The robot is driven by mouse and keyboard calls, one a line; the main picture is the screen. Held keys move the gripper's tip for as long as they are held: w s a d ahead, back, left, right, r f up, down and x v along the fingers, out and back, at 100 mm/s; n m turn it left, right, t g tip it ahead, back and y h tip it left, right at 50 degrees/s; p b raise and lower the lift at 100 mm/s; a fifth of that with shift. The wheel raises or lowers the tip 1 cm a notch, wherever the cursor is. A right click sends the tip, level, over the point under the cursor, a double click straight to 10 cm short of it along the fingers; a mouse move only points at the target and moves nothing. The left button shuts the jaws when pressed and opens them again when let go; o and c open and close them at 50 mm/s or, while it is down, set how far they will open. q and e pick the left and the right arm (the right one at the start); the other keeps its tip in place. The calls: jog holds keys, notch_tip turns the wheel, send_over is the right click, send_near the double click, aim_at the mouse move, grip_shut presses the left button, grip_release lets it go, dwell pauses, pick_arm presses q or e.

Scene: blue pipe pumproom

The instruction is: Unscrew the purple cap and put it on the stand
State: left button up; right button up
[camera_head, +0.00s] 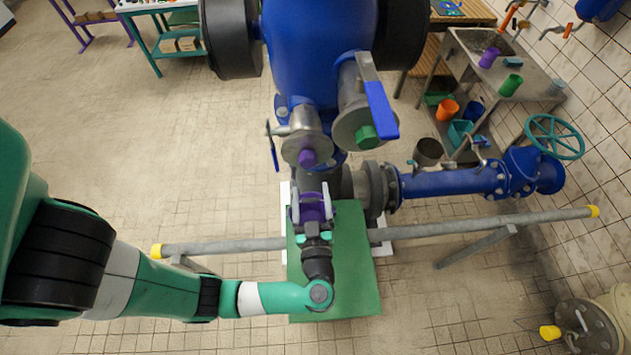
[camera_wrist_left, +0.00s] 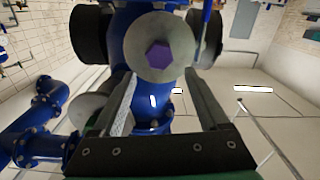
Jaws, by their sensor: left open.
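The purple cap (camera_head: 308,157) sits on a round grey fitting on the front of the blue vessel. In the left wrist view it is a purple hexagon (camera_wrist_left: 158,57) in the middle of a grey disc. My left gripper (camera_head: 312,195) is open below and in front of it. In the left wrist view the two fingers (camera_wrist_left: 158,76) are spread, with the cap beyond and between their tips; I see no contact. I cannot tell which thing is the stand. My right gripper is not in view.
A green cap (camera_head: 365,135) sits on a neighbouring grey fitting, beside a blue-handled lever (camera_head: 380,108). A green mat (camera_head: 352,285) lies below my arm. A grey rail (camera_head: 490,222) crosses low, and a blue pipe (camera_head: 448,184) runs right. The floor at left is clear.

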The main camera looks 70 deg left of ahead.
aim_at(309, 165)
pick_arm(q)
jog(key=b+x, duration=0.1)
jog(key=x, duration=0.4)
jog(key=shift+a+f+b, duration=0.15)
jog(key=shift+b, duration=0.15)
jog(key=x, duration=0.2)
jog(key=p+x, duration=0.1)
jog(key=shift+w+a+r, duration=0.15)
jog(key=shift+a+r, duration=0.15)
jog(key=shift+a, duration=0.05)
jog(key=shift+w+a+f, duration=0.1)
jog(key=shift+w+a, duration=0.1)
jog(key=shift+a, duration=0.35)
jog(key=shift+f, duration=0.15)
